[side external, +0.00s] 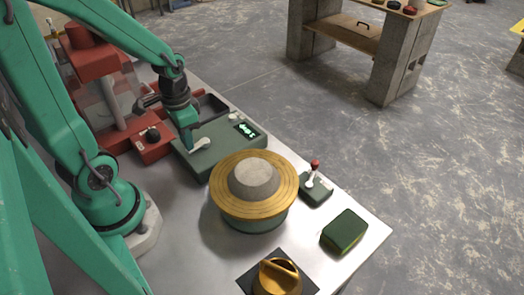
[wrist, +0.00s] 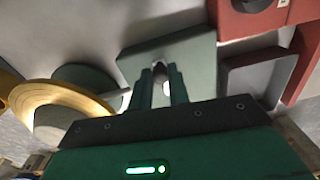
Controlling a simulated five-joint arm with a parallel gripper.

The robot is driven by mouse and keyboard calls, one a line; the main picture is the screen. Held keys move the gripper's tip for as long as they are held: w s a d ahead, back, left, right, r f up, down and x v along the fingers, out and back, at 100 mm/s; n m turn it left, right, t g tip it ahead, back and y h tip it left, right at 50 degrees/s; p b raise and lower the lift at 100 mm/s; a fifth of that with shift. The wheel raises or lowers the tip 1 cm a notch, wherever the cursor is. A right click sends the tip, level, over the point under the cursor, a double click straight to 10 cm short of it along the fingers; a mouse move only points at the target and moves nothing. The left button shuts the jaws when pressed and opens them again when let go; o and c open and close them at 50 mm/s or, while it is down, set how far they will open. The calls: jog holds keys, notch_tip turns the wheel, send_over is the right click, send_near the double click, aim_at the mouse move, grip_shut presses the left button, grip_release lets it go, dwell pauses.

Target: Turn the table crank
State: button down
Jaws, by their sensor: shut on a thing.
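My gripper (side external: 190,148) is low over the green box (side external: 222,158) with the lit display. It also shows in the wrist view (wrist: 160,78), its two fingers close together and shut on a small grey part. That part seems to be the grip of the pale crank (side external: 202,145) on the box top. The fingers hide much of the grip. The round table (side external: 222,203), with a yellow ringed rim and a grey mound on top, stands in front of the box. In the wrist view its rim (wrist: 62,93) shows at the left.
A red machine (side external: 152,150) with a black knob stands left of the box. Right of the round table are a small lever with a red knob (side external: 315,164) and a green block (side external: 344,232). A brass knob (side external: 277,278) is at the front. The bench's right edge is nearby.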

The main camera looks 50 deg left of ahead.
jog(key=shift+w+a+m, duration=0.15)
jog(key=shift+a+m, duration=0.35)
jog(key=shift+m, duration=0.5)
jog(key=c, duration=1.3)
grip_release()
jog(key=shift+r, duration=0.15)
jog(key=shift+r, duration=3.8)
